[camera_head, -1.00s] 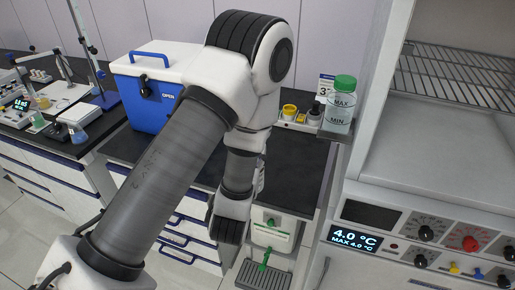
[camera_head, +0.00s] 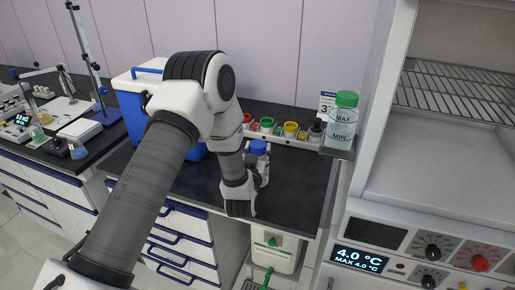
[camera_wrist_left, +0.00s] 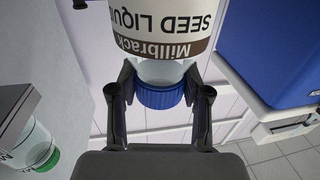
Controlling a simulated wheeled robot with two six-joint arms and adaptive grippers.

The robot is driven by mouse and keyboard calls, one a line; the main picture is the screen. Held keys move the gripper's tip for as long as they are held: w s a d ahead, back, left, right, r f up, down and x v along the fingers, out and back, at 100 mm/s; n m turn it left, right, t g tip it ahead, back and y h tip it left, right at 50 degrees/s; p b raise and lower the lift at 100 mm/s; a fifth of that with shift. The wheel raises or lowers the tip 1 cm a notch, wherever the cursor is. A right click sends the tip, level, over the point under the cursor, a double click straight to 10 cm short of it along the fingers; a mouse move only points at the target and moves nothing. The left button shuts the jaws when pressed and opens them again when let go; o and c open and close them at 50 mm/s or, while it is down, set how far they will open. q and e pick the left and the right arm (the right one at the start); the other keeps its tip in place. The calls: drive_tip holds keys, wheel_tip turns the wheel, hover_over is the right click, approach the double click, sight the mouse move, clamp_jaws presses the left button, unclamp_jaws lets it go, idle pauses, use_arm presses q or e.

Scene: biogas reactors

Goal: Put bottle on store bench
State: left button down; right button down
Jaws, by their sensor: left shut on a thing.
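A bottle with a blue cap (camera_head: 259,147) shows behind my left wrist in the head view, over the dark bench (camera_head: 300,175). I cannot tell there whether it touches the top. In the left wrist view the bottle (camera_wrist_left: 160,20) has a white label with a brown band and the words "SEED LIQU", seen upside down. My left gripper (camera_wrist_left: 159,82) is shut on it around the neck, near the blue cap. In the head view my wrist hides most of the gripper. My right gripper is not in view.
A blue and white cool box (camera_head: 133,105) stands left on the bench, partly behind my arm. A rack with coloured cups (camera_head: 290,129) is at the back. A green-capped bottle (camera_head: 342,120) sits on a small shelf at right, beside the open cabinet (camera_head: 420,150).

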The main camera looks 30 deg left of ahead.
use_arm(q)
drive_tip(key=shift+s, duration=0.1)
drive_tip(key=shift+f, duration=0.1)
drive_tip(key=c, duration=0.5)
unclamp_jaws()
drive_tip(key=shift+r, duration=0.2)
drive_tip(key=shift+s+d+f, duration=0.15)
drive_tip(key=shift+s+d, duration=0.05)
drive_tip(key=shift+s, duration=0.1)
drive_tip(key=b+v, duration=0.2)
drive_tip(key=v, duration=0.9)
drive_tip(key=shift+s+r+b, duration=0.2)
drive_tip(key=shift+r+b, duration=0.05)
drive_tip(key=shift+b, duration=0.15)
